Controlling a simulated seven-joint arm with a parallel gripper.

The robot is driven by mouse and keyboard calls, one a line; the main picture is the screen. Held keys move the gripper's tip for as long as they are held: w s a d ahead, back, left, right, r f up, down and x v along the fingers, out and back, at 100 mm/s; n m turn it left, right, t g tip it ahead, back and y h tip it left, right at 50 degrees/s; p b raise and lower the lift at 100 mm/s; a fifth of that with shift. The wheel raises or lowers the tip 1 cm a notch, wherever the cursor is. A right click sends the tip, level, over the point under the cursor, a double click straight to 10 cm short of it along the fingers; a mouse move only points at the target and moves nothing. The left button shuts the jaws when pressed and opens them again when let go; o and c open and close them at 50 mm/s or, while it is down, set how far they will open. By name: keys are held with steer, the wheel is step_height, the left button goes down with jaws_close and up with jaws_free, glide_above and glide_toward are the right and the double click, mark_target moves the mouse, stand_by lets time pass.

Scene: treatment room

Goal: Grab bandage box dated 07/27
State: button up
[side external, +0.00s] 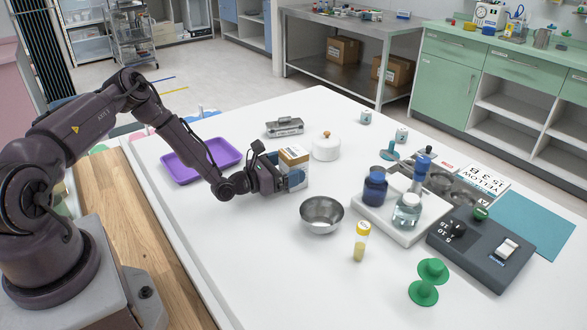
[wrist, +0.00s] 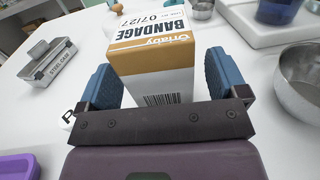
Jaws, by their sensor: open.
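The bandage box (wrist: 152,50) is white and orange-brown, with "BANDAGE" and "07/27" printed on its top, upside down in the wrist view. In the side view the box (side external: 294,155) stands on the white table. My gripper (wrist: 162,78) is open, with one blue finger pad on each side of the box.
A white lidded pot (side external: 326,149) stands close behind the box. A metal bowl (side external: 322,215) is to the right, with a yellow-capped vial (side external: 360,243) and a white tray (side external: 392,226) of jars beyond. A steel case (side external: 285,127) and purple tray (side external: 184,172) lie left.

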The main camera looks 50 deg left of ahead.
steer(key=shift+w+d, duration=0.1)
steer(key=shift+w, duration=0.9)
steer(key=c, duration=1)
steer(key=shift+c, duration=0.2)
